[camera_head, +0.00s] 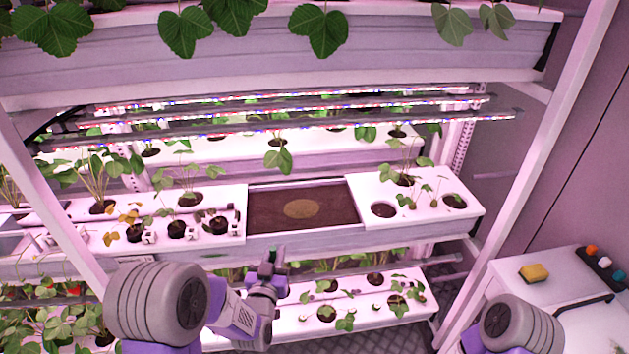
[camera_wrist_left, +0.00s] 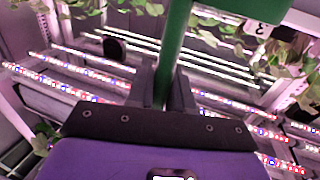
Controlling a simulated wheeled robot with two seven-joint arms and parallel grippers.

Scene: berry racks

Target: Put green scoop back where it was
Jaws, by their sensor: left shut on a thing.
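My left gripper (camera_head: 270,265) is in front of the middle rack shelf, below the open soil-filled trough. The green scoop (camera_wrist_left: 175,45) stands between its fingers (camera_wrist_left: 168,95) in the left wrist view, and the gripper is shut on its handle. A wider green part spreads out at the top of that view, cut off by the frame. In the head view only a small green bit of the scoop (camera_head: 273,254) shows at the fingertips. My right arm shows at the bottom right; its gripper is out of view.
The trough (camera_head: 275,224) of dark soil, with a lighter round patch, lies between white planting panels (camera_head: 365,187) with seedlings. Light bars (camera_head: 330,126) hang above. A white cabinet (camera_head: 560,290) at the right bears a yellow sponge (camera_head: 534,272) and several coloured knobs.

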